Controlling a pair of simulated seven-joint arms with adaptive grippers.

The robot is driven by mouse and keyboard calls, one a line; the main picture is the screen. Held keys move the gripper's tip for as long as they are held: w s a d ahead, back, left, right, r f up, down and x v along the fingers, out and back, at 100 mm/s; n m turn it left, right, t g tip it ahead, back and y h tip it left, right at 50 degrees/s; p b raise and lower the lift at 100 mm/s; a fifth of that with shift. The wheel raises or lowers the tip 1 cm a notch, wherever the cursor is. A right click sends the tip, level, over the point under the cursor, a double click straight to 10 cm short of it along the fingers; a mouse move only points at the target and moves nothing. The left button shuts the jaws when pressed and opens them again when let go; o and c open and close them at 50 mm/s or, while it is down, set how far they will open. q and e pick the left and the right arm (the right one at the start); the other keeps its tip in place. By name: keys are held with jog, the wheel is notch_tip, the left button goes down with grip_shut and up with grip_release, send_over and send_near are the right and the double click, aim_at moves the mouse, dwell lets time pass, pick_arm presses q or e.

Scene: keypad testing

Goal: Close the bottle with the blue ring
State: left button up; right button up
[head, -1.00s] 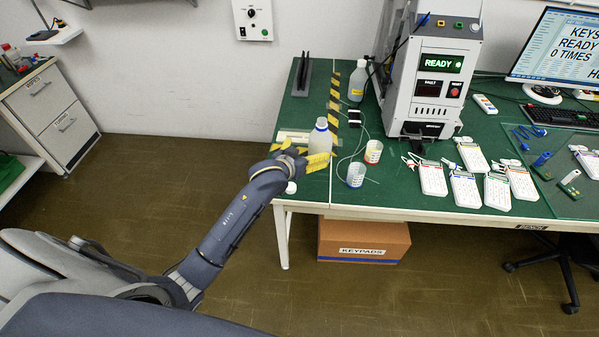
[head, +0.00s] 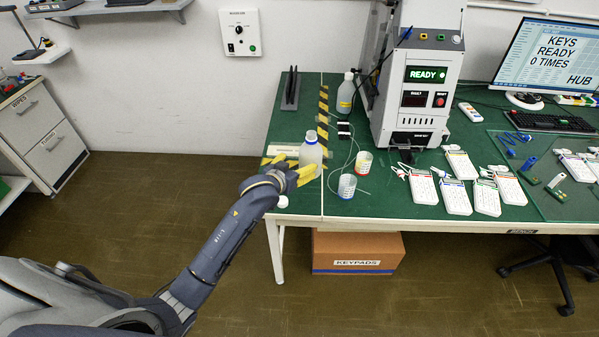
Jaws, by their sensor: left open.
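A translucent white bottle (head: 311,155) with a blue ring at its neck stands upright near the left end of the green table. Its top appears to have no cap on it. My left gripper (head: 293,167) has yellow fingers, open, close to the bottle's lower left side. The fingers partly hide the bottle's base, and I cannot tell whether they touch it. My right gripper is out of view.
Two small cups, one white-blue (head: 347,186) and one with red (head: 363,163), stand right of the bottle, with a thin cable nearby. A second bottle (head: 346,93) stands behind. A test machine (head: 418,90) and several white keypads (head: 454,197) occupy the right.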

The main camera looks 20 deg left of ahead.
pick_arm(q)
jog(key=shift+c, duration=1.4)
